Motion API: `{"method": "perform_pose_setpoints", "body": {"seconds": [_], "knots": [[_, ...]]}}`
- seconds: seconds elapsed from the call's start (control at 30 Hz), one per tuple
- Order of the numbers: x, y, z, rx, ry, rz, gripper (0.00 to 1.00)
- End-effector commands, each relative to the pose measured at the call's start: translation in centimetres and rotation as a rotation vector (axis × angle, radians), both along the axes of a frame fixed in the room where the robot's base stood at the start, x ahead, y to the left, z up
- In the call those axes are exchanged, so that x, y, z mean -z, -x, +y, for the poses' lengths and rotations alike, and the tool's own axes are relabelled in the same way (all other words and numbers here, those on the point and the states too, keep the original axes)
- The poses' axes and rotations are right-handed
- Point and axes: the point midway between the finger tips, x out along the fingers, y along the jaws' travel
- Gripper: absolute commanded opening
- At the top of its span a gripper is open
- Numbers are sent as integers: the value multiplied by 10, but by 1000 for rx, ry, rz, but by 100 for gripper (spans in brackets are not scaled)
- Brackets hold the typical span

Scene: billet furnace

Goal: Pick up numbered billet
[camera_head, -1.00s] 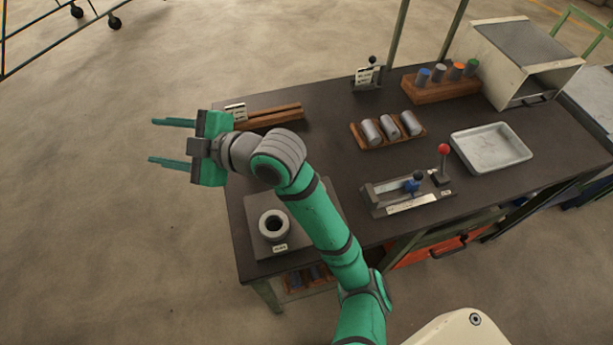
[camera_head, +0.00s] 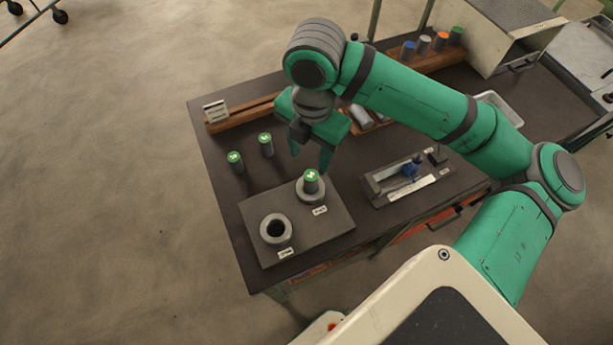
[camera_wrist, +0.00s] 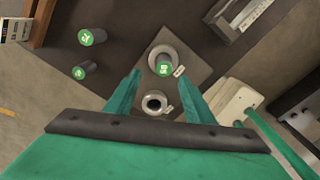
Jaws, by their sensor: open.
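Three dark cylindrical billets with numbered green tops are in view. One billet (camera_head: 311,180) stands in the rear ring socket (camera_head: 322,196) of a dark plate (camera_head: 300,222); it also shows in the wrist view (camera_wrist: 164,69). Two more stand on the table to the left, a nearer billet (camera_head: 235,160) and a farther billet (camera_head: 265,143). The front ring socket (camera_head: 275,230) is empty. My gripper (camera_head: 309,160) points down, open, above and just behind the socketed billet. In the wrist view, this billet's top lies between the fingertips (camera_wrist: 159,73) in the picture. The numbers are too small to read surely.
A wooden rail (camera_head: 240,113) with a label card (camera_head: 215,110) lies at the back left. A slide fixture (camera_head: 405,180) is right of the plate. A rack of colored cylinders (camera_head: 430,55) and a metal box (camera_head: 515,35) stand at the back right. My arm partly hides another rack.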

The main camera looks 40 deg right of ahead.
Motion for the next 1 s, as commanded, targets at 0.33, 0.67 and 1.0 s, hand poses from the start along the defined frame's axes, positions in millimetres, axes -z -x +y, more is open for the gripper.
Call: {"method": "perform_pose_setpoints", "body": {"seconds": [0.33, 0.67, 1.0], "knots": [[39, 7, -5, -2, 12, 23, 49], [65, 7, -3, -2, 12, 20, 49], [105, 8, -2, 1, 11, 21, 49]]}}
